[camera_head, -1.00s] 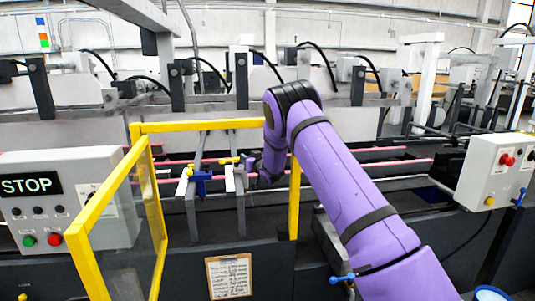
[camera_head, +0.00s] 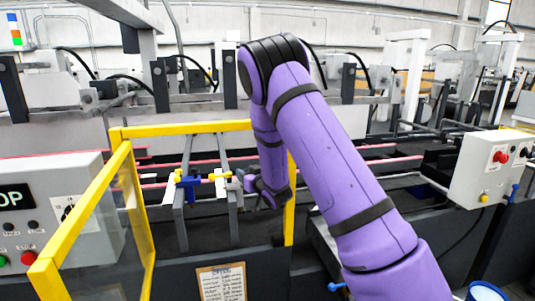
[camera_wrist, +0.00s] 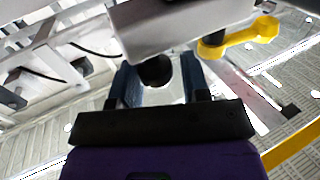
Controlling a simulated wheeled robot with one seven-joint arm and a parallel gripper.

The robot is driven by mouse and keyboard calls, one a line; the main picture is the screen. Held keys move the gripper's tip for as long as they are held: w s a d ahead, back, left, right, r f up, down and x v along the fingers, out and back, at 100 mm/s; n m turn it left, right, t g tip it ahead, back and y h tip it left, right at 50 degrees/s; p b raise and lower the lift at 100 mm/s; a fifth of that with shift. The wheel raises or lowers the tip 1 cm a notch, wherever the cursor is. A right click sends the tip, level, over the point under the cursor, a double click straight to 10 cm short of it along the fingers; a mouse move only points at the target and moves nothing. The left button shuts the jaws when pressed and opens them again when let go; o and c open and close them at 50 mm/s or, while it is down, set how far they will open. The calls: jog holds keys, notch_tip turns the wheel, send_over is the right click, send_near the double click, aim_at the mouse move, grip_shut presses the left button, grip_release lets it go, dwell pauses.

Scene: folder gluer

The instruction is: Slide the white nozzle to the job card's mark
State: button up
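The white nozzle (camera_head: 221,187) sits on the right of two upright grey bars inside the yellow-framed guard, with a yellow knob (camera_head: 229,174) at its top. A blue nozzle (camera_head: 188,183) sits on the left bar. The job card (camera_head: 222,283) is a clipboard on the machine's front; its writing is too small to read. My gripper (camera_wrist: 158,70) is open in the wrist view, its dark blue fingers apart with a dark round end between them, under a pale block (camera_wrist: 175,22). In the head view it is just right of the white nozzle; contact cannot be told.
The open yellow guard door (camera_head: 92,225) stands at the left, and a yellow post (camera_head: 290,205) rises right beside my arm. Red-pink rails (camera_head: 370,163) run behind. A control box (camera_head: 490,168) is at the right, and a button panel (camera_head: 40,220) at the left.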

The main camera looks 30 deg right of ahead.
jog(key=s+d, duration=0.1)
jog(key=s, duration=0.7)
jog(key=s+r+m+g+h, duration=0.1)
jog(key=s+r+g, duration=0.1)
jog(key=r, duration=0.4)
jog(key=s+r+m+g+h, duration=0.1)
jog(key=s+r+g+h, duration=0.1)
jog(key=s+r, duration=0.3)
jog(key=shift+s+r, duration=0.15)
jog(key=shift+r, duration=0.4)
jog(key=shift+g, duration=0.3)
jog(key=shift+o, duration=0.2)
